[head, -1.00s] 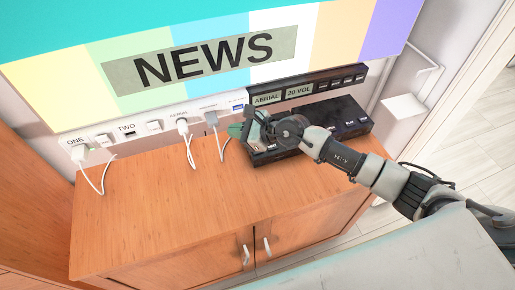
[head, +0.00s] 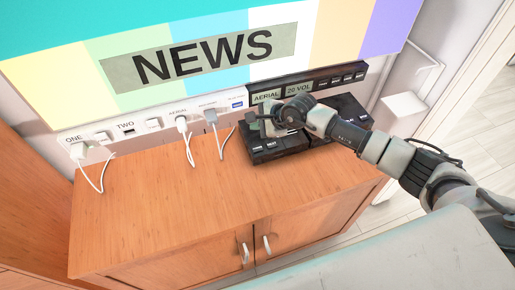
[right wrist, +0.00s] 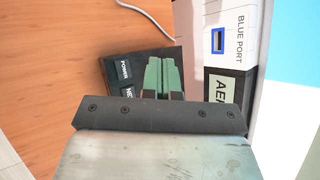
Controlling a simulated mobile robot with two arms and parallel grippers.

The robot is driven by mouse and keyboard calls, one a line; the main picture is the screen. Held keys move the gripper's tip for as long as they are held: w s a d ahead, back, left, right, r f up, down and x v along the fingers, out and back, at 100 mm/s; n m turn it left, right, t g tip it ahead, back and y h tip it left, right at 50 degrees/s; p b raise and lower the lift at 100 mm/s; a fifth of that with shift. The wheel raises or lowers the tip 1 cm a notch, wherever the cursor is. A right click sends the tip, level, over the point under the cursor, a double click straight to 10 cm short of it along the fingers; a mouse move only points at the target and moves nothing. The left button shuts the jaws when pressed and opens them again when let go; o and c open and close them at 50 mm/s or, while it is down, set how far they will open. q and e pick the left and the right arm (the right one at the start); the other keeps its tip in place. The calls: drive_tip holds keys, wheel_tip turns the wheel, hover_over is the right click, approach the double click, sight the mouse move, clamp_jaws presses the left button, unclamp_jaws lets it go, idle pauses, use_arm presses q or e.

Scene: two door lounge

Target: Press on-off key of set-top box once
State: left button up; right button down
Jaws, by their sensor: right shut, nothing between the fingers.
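The set-top box (head: 256,156) is a low black box on the wooden cabinet, below the TV. Small light-labelled keys show along its front edge. In the right wrist view the box (right wrist: 114,88) has a key labelled POWER (right wrist: 124,70) and a second label, partly cut off, beside it. My right gripper (head: 264,126) is over the left part of the box and hides some of its top. Its green fingertips (right wrist: 163,76) are shut together and empty, to the right of the POWER key in the wrist view. Contact cannot be told. My left gripper is not in view.
A white socket strip (head: 140,128) with plugs and white cables runs along the wall. The cabinet top (head: 165,210) is clear at the left and front.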

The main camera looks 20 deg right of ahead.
sight(257, 149)
wheel_tip(257, 149, down, 8)
drive_tip(key=b, duration=0.5)
drive_tip(key=shift+r, duration=0.15)
idle(1.6)
drive_tip(key=shift+f+b, duration=0.4)
drive_tip(key=shift+b, duration=0.15)
drive_tip(key=shift+f+b, duration=0.35)
drive_tip(key=shift+b, duration=0.05)
idle(0.3)
drive_tip(key=shift+r, duration=0.1)
idle(0.4)
drive_tip(key=shift+r+p, duration=0.5)
drive_tip(key=shift+r, duration=0.2)
drive_tip(key=shift+r, duration=0.1)
drive_tip(key=shift+r+p, duration=1.7)
drive_tip(key=shift+r, duration=0.75)
